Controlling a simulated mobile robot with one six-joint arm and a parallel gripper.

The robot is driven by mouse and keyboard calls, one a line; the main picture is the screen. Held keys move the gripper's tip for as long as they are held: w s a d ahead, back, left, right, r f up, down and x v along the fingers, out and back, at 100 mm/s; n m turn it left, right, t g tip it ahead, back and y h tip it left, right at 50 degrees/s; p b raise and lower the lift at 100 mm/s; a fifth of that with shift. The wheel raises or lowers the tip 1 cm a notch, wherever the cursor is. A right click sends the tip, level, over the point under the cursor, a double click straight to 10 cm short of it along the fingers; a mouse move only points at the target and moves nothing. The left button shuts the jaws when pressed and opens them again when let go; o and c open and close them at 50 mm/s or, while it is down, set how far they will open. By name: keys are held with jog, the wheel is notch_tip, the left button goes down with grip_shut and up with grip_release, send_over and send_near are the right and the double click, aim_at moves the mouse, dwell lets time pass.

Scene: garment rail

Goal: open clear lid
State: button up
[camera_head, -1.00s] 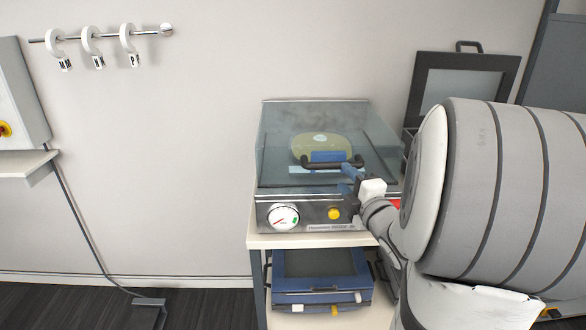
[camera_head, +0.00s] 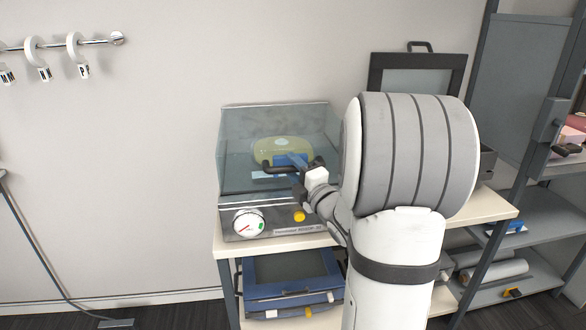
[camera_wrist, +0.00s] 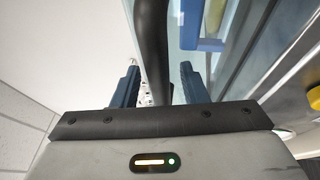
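The clear lid (camera_head: 232,150) sits on the steel benchtop machine (camera_head: 275,228) with the round gauge and looks down. Its dark bar handle (camera_head: 268,168) runs along the front of the lid. My gripper (camera_head: 300,168) is at the right part of this handle. In the wrist view the dark handle bar (camera_wrist: 153,45) passes between the two blue fingers of my gripper (camera_wrist: 158,80). The fingers stand apart, with a visible gap at least on the right side of the bar. A yellow-green rounded item (camera_head: 265,152) and blue parts show through the lid.
The machine stands on a pale-topped cart (camera_head: 475,210). A blue case (camera_head: 290,272) lies on the shelf below. A dark framed panel (camera_head: 418,68) stands behind my arm. A grey shelf rack (camera_head: 520,235) is at right. A wall rail (camera_head: 75,43) with white rings is at upper left.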

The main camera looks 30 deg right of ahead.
jog(key=shift+c, duration=0.3)
grip_shut()
